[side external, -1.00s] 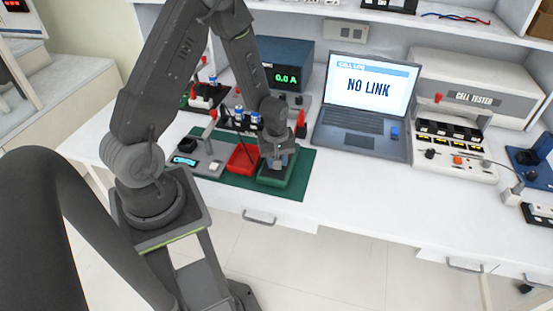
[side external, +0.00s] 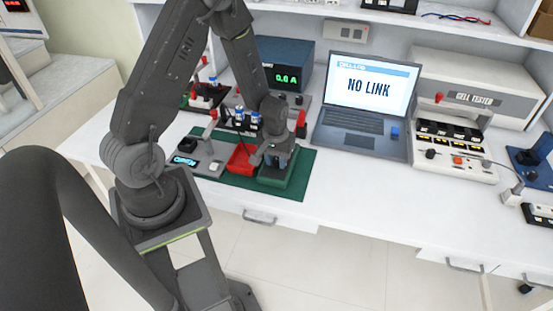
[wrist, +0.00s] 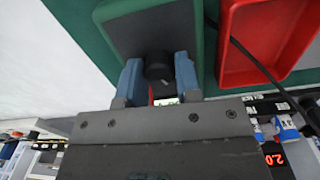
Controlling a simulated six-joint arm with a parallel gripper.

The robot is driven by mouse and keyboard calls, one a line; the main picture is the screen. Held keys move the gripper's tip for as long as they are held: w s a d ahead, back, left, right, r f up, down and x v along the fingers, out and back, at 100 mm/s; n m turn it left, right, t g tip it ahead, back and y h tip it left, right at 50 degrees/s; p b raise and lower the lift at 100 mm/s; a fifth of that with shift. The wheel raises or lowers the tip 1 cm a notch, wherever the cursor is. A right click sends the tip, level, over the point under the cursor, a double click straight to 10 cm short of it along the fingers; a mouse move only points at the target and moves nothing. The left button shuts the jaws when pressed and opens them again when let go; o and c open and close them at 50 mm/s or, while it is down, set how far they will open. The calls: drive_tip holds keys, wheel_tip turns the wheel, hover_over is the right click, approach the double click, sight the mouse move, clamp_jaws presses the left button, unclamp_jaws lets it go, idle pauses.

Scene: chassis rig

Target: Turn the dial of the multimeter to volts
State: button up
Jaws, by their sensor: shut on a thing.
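A green-rimmed body with a dark grey face, which looks like the multimeter (side external: 300,176), lies on the green mat (side external: 308,160) under my gripper (side external: 277,163). In the wrist view, the multimeter's green rim (wrist: 112,45) shows around the grey face. Its round black dial (wrist: 158,64) stands between the two blue fingertips of my gripper (wrist: 158,74), which is shut on it. My gripper hides part of the face, and I cannot read any dial marking. A small light patch shows behind the dial, too covered to read.
A red tray (side external: 241,160) sits just left of the multimeter; a dark cable (wrist: 245,50) crosses it. A laptop (side external: 368,100) showing NO LINK and a cell tester (side external: 475,95) stand to the right. The bench front (side external: 345,215) is clear.

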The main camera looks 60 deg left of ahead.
sight(276, 160)
idle(0.3)
drive_tip(key=o, duration=0.9)
wheel_tip(276, 160, up, 14)
drive_tip(key=shift+s+a+f, duration=0.1)
